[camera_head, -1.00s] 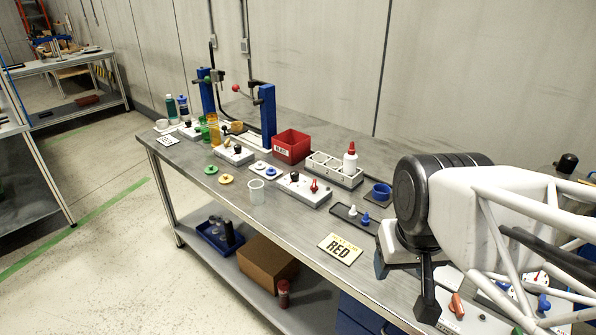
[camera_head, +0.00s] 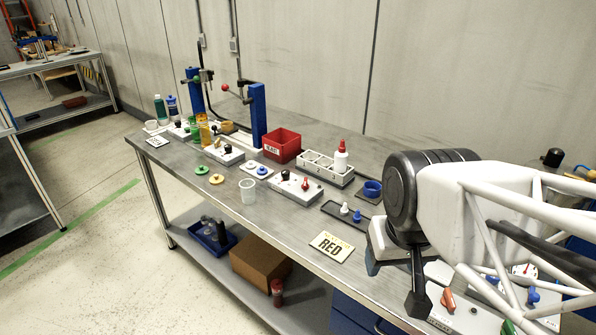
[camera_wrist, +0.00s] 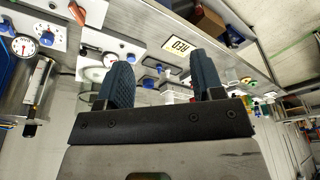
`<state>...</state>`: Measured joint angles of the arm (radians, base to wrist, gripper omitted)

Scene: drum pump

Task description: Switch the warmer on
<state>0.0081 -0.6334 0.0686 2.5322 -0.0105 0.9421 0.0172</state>
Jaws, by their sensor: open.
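In the wrist view, a pale unit (camera_wrist: 92,60) with round parts and a blue knob (camera_wrist: 130,58) lies beyond my left finger, partly hidden. In the head view, the orange lever (camera_head: 447,300) shows at the lower right, partly behind my arm. My gripper (camera_wrist: 163,75) is open and empty, its two dark fingers apart. In the head view it hangs above the bench's front right part.
A yellow RED card (camera_head: 332,247) lies left of my gripper. A grey box (camera_head: 290,190) with black and red knobs and a white beaker (camera_head: 248,190) stand farther left.

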